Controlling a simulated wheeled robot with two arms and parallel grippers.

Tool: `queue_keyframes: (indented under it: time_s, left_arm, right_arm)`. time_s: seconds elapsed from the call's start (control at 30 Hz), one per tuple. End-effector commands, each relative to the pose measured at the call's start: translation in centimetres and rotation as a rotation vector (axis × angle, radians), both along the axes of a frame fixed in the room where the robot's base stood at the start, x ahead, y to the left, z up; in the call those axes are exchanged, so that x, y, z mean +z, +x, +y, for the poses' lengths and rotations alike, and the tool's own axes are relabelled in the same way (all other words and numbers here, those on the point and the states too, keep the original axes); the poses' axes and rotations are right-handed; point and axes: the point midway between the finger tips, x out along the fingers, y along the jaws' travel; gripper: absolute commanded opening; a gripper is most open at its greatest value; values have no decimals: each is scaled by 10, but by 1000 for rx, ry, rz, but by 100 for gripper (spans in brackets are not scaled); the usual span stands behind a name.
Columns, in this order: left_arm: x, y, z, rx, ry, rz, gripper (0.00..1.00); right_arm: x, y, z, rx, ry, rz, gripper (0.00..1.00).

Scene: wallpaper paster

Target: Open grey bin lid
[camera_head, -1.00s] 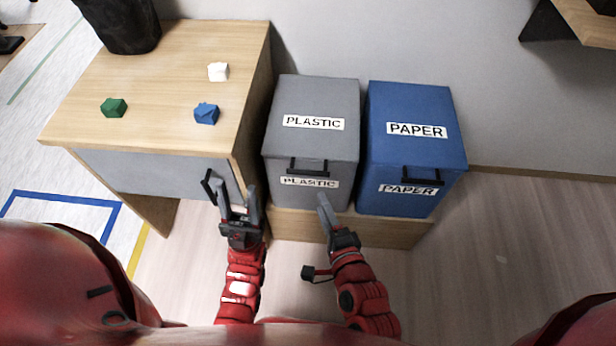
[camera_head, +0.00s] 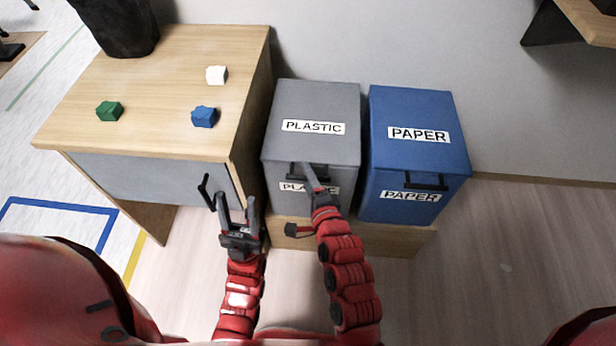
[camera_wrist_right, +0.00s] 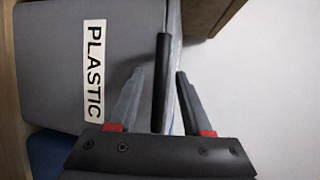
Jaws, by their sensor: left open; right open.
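The grey bin (camera_head: 310,105), labelled PLASTIC on its lid and front, stands shut in the middle of the head view. Its black handle (camera_head: 298,170) is at the front edge of the lid and partly hidden by my right gripper (camera_head: 308,178). In the right wrist view the handle (camera_wrist_right: 160,82) lies between the two open fingers of my right gripper (camera_wrist_right: 158,100), and neither finger clearly touches it. My left gripper (camera_head: 236,215) is open and empty, in front of the wooden cabinet's right end.
A blue PAPER bin (camera_head: 412,120) stands shut right beside the grey bin. The wooden cabinet (camera_head: 90,95) on the left carries a green piece (camera_head: 109,111), a blue piece (camera_head: 204,117) and a white piece (camera_head: 216,75). Both bins stand on a low wooden base (camera_head: 395,240).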

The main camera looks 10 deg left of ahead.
Motion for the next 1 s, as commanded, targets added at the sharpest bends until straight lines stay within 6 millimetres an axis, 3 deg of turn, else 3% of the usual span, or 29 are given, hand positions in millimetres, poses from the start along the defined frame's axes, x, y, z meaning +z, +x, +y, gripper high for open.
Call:
queue_keyframes:
  time_s: [0.03,0.3,1.0]
  left_arm:
    - [0,0,0,0,0,0,50]
    - [0,0,0,0,0,0,50]
    - [0,0,0,0,0,0,50]
  right_arm:
    - [0,0,0,0,0,0,50]
    - [0,0,0,1,0,0,1]
    - [0,0,0,1,0,0,0]
